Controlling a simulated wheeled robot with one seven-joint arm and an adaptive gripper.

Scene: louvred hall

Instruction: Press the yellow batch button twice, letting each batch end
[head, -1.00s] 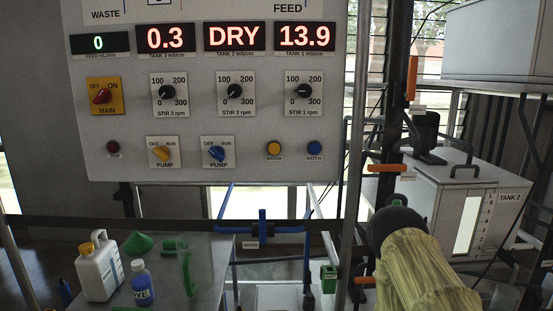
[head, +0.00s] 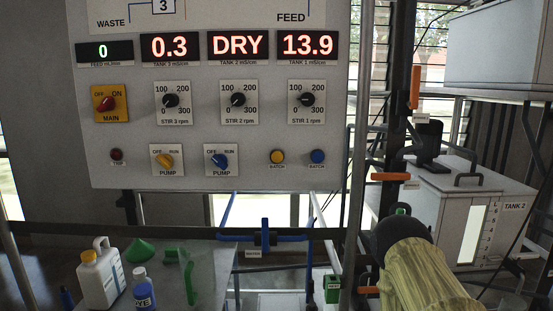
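The yellow batch button (head: 277,156) is a small round button low on the grey control panel (head: 215,120). A blue batch button (head: 317,156) sits just to its right. The displays above read 0, 0.3, DRY and 13.9. My arm, in a yellowish sleeve, reaches in at the lower right, below and right of the panel and apart from the button. My gripper's fingers cannot be made out.
Two pump knobs (head: 165,161) and a red main switch (head: 107,103) are on the panel. A side table (head: 215,262) at lower left holds bottles and a green funnel (head: 140,250). Pipes with orange handles (head: 390,176) and Tank 2 (head: 440,215) stand at right.

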